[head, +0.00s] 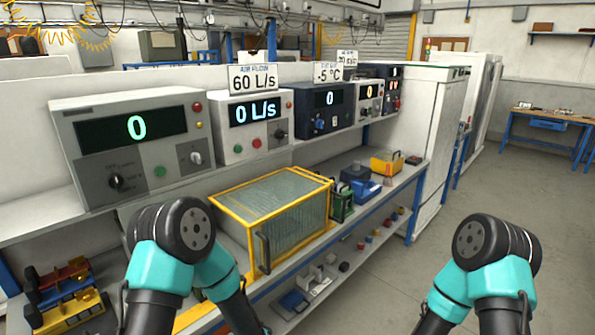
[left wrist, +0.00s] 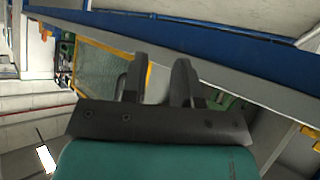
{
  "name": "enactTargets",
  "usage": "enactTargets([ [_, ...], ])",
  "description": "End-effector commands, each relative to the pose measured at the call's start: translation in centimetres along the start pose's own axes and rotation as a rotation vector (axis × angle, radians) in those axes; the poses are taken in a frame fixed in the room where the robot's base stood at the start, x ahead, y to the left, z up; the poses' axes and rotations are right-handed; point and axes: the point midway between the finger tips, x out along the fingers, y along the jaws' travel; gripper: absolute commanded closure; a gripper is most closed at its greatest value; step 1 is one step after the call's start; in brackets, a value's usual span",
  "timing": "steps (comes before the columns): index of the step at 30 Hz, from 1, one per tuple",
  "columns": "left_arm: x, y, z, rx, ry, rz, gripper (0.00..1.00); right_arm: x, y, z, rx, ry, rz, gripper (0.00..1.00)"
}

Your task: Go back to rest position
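My left gripper (left wrist: 157,75) shows in the left wrist view. Its two dark fingers stand apart with nothing visible between them. A yellow-edged panel and a blue beam lie beyond the fingers. In the head view, only bent teal and black links of both my arms show, at the lower left and lower right. Neither gripper can be seen there. My right gripper is in no view.
A yellow-framed clear case (head: 275,215) stands on the bench right of my left arm. Grey instrument box (head: 85,115) and white box (head: 255,147) line the shelf behind. A white cabinet (head: 435,140) stands further back. Open floor (head: 540,205) lies at the right.

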Motion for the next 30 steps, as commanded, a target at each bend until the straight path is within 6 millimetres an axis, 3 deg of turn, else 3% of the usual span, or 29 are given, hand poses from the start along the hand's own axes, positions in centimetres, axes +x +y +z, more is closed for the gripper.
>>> enactTargets([
  [1,-0.2,-1.6,1.9,-0.018,-0.088,0.012,0.73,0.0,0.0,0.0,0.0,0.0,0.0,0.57],
  [5,-1.6,-4.7,6.9,-0.069,-0.327,0.057,0.73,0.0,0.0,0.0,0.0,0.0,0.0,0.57],
  [9,-4.6,-7.6,12.1,-0.125,-0.585,0.099,0.73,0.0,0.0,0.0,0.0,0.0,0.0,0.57],
  [13,-7.8,-9.5,15.7,-0.164,-0.783,0.128,0.73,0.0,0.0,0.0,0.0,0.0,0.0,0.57],
  [18,-10.2,-10.6,17.8,-0.186,-0.909,0.146,0.73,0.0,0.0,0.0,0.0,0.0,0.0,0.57],
  [30,-10.3,-10.6,17.9,-0.187,-0.918,0.147,0.73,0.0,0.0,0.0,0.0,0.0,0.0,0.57],
])
